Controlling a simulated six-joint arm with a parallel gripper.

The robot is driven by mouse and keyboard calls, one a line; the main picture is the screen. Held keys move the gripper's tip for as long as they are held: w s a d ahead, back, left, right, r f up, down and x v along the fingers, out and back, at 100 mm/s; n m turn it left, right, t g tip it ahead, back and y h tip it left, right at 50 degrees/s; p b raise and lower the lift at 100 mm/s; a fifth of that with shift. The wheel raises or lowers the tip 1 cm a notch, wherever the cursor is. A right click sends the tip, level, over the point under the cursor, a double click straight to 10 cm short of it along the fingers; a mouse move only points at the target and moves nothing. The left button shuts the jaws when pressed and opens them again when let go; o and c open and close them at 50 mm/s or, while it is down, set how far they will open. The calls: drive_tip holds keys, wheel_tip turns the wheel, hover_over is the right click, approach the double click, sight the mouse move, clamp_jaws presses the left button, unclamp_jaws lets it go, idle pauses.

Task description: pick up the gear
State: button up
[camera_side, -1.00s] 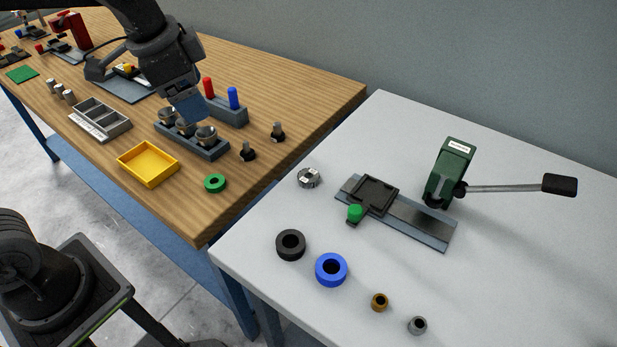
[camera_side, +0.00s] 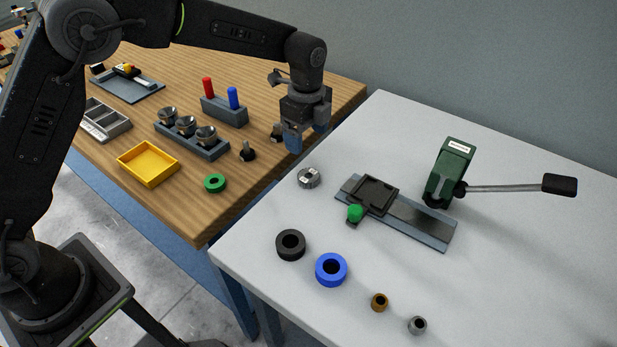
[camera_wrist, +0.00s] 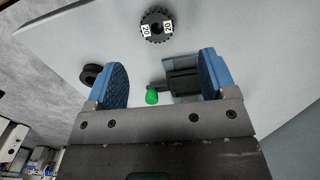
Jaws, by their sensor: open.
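The gear (camera_side: 309,177) is a small grey metal toothed ring with white labels, lying flat on the white table near its left edge. In the wrist view the gear (camera_wrist: 156,26) shows dark, with two white tags marked 20, at top centre beyond the fingertips. My gripper (camera_side: 299,143) is above the seam between the tables, higher than the gear and a little behind and left of it in the side view. In the wrist view my gripper (camera_wrist: 162,72) has its two blue fingers wide apart with nothing between them in its grasp.
A fixture plate (camera_side: 425,222) with a green knob (camera_side: 355,213) and a green lever press (camera_side: 452,170) stand right of the gear. A black ring (camera_side: 291,245) and a blue ring (camera_side: 331,270) lie in front.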

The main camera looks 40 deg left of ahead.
hover_over(307, 173)
wheel_tip(307, 173, down, 5)
drive_tip(key=shift+a+f, duration=0.1)
drive_tip(key=shift+s+d+f, duration=0.15)
drive_tip(key=shift+f, duration=1.2)
drive_tip(key=shift+s+d+f, duration=0.1)
drive_tip(key=shift+d+f, duration=0.05)
drive_tip(key=shift+f, duration=1.15)
drive_tip(key=c, duration=1)
drive_tip(key=shift+r, duration=0.1)
drive_tip(key=shift+c, duration=0.4)
